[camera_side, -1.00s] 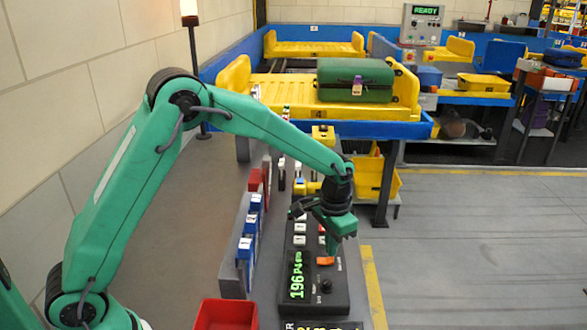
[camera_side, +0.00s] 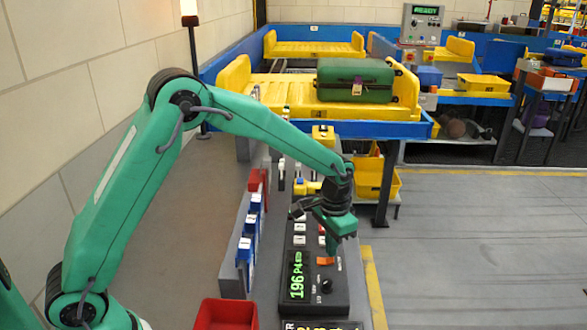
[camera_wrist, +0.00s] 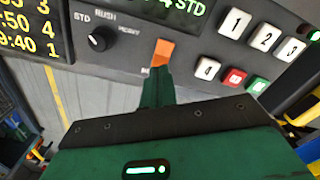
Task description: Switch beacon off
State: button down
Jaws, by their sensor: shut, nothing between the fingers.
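The beacon (camera_side: 189,8) is a pale, bright lamp with a red band below it, on a dark pole at the upper left. An orange rocker switch (camera_side: 325,261) sits on the black control panel (camera_side: 313,290); it also shows in the wrist view (camera_wrist: 163,52), just beyond my fingertips. The lettering beside it is too small to read. My gripper (camera_side: 333,249) is shut and empty, pointing down just above and behind the switch. In the wrist view my gripper (camera_wrist: 158,82) reaches close to the switch's lower edge; I cannot tell whether they touch.
A black knob (camera_wrist: 98,40) and numbered white keys (camera_wrist: 235,22), with red and green keys (camera_wrist: 257,85), are near the switch. A red bin (camera_side: 226,313) stands in front. A green suitcase (camera_side: 355,80) lies on the yellow tray (camera_side: 280,92) behind. Floor at right is clear.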

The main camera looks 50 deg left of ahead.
jog(key=shift+f, duration=0.95)
dwell(0.8)
jog(key=shift+r, duration=3.55)
jog(key=shift+r, duration=0.1)
jog(key=s+d+r+t+h, duration=0.1)
jog(key=s+r+t, duration=0.3)
jog(key=r, duration=0.5)
jog(key=s+r+t+h, duration=0.1)
jog(key=s+r, duration=0.5)
jog(key=r, duration=0.2)
jog(key=s+d+r+t+h, duration=0.1)
jog(key=s+r+t, duration=0.3)
jog(key=r, duration=0.5)
jog(key=s+a+f+n+g+y, duration=0.3)
jog(key=s+a+f, duration=0.8)
jog(key=s+f, duration=0.1)
jog(key=shift+a+f, duration=0.3)
jog(key=shift+f, duration=0.35)
